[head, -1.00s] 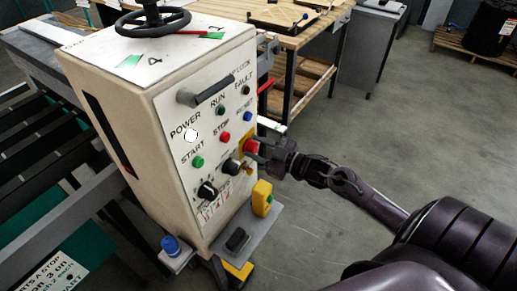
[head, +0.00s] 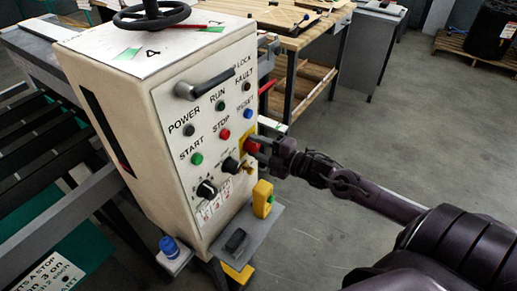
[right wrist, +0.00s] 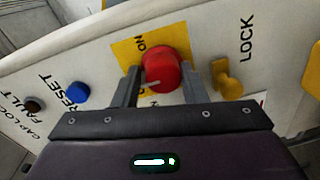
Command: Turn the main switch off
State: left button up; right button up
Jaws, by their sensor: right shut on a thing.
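The main switch is a red rotary knob (head: 250,147) on a yellow plate, at the right edge of the cream control cabinet's front panel. It shows large in the right wrist view (right wrist: 160,68), with a pale pointer mark toward the lower left. My right gripper (head: 259,150) is at the panel with one finger on each side of the knob, shut on it; both fingers also show in the right wrist view (right wrist: 160,88). The power lamp (head: 188,130) is dark. My left gripper is not in view.
A yellow lock tab (right wrist: 229,82) sits close beside the knob. A blue reset button (right wrist: 76,92) is on the other side. A black selector (head: 207,190) and a yellow box (head: 262,199) are lower down. Open floor (head: 330,220) lies to the right.

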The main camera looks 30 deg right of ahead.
jog(key=shift+s+a+f+n+b, duration=0.1)
jog(key=shift+f+n+b, duration=0.15)
jog(key=shift+n, duration=0.65)
jog(key=shift+s+a+f+n+b, duration=0.1)
jog(key=shift+f+n+b, duration=0.15)
jog(key=shift+n, duration=0.65)
jog(key=o, duration=0.7)
jog(key=shift+o, duration=0.9)
jog(key=shift+d+h, duration=0.1)
jog(key=shift+h, duration=0.2)
jog(key=shift+w+r, duration=0.15)
jog(key=shift+r, duration=0.05)
jog(key=v, duration=0.7)
jog(key=shift+s+d, duration=0.2)
jog(key=shift+s, duration=0.15)
